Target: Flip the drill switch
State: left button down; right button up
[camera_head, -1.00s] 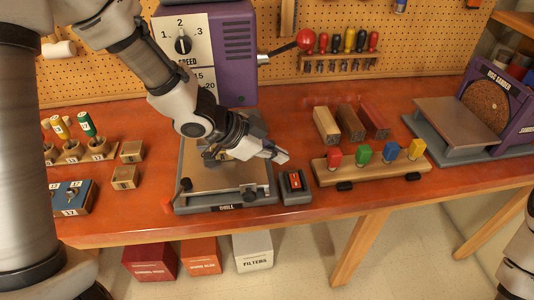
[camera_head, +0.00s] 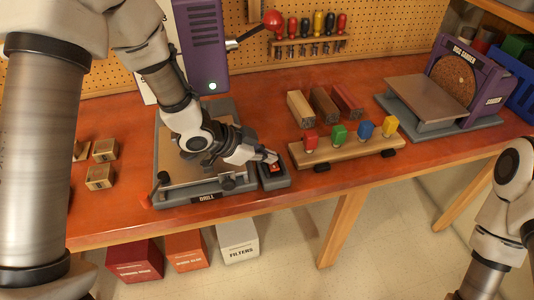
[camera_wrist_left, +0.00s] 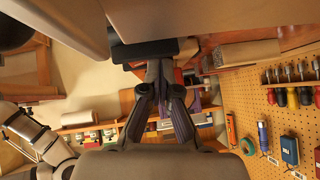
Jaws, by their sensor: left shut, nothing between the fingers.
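The drill switch box (camera_head: 274,181), small and grey with a red rocker, sits on the bench at the right of the drill's base (camera_head: 205,197). My left gripper (camera_head: 271,157) is shut and empty, its fingertips at the rocker and covering part of it. They look to be touching it. The left gripper (camera_wrist_left: 163,72) also shows in the left wrist view, its fingers closed against a dark block that I cannot surely name. The drill's purple head (camera_head: 204,45) carries a small bright pale-green lamp (camera_head: 212,86). My right gripper is not in view.
A wooden rack (camera_head: 340,154) with several coloured pegs stands right of the switch, with wood blocks (camera_head: 324,105) behind it. A disc sander (camera_head: 452,85) is farther right. Small wooden blocks (camera_head: 100,177) lie at left. The bench's front right is clear.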

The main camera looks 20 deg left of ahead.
pick_arm(q)
jog(key=shift+s+a+f+p, duration=0.1)
jog(key=shift+s+p, duration=0.05)
jog(key=shift+p, duration=0.25)
jog(key=shift+f, duration=0.35)
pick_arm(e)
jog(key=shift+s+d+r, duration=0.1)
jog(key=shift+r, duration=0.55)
pick_arm(q)
jog(key=shift+s+f+b, duration=0.1)
jog(key=shift+s+b, duration=0.05)
jog(key=shift+b, duration=0.15)
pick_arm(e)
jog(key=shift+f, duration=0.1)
pick_arm(q)
jog(key=shift+s+d+f, duration=0.1)
jog(key=shift+s+d, duration=0.1)
jog(key=shift+s, duration=0.15)
jog(key=v, duration=0.5)
jog(key=w+v, duration=0.1)
jog(key=v, duration=0.2)
jog(key=shift+s+r, duration=0.15)
jog(key=shift+r, duration=0.4)
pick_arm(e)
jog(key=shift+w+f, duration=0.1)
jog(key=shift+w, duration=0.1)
